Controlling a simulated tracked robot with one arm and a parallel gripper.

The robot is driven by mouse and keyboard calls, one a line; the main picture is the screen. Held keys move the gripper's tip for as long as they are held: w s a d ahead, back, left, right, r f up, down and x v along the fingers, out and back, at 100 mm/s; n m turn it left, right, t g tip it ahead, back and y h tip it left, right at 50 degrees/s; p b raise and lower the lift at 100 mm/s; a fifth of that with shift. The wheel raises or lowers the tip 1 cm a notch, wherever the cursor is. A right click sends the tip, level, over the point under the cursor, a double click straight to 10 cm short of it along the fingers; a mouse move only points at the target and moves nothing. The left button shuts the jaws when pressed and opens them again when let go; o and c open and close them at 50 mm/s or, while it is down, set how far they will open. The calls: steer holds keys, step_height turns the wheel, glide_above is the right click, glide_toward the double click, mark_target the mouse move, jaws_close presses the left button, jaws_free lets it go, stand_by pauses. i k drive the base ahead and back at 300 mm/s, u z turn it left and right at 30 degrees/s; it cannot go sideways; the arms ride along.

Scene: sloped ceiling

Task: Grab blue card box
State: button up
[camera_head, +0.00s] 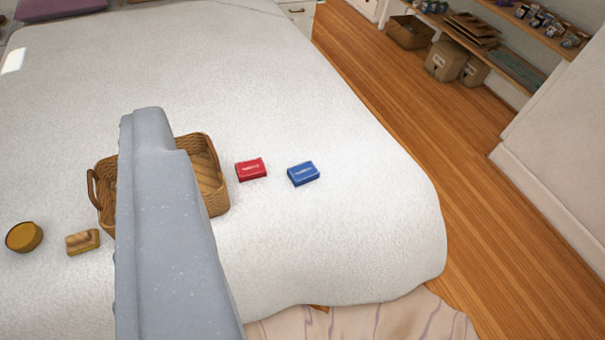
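The blue card box (303,174) lies flat on the white bed cover, right of a similar red card box (251,169) and apart from it. A large grey part of my own arm rises in front, left of both boxes. I cannot make out two fingertips on it, so whether my gripper is open or shut does not show. Nothing is seen held. The blue box is in full view and nothing touches it.
A wicker basket (212,184) stands behind the grey part, partly hidden. A wood-patterned block (83,242) and a round yellow-brown tin (24,237) lie at left. The bed cover (370,215) is clear around the blue box; its edge drops to the wooden floor (425,130) at right.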

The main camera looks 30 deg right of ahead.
mark_target(304, 173)
steer(key=u, duration=1.55)
steer(key=i, duration=1.25)
steer(key=z, duration=3.35)
steer(key=i, duration=0.95)
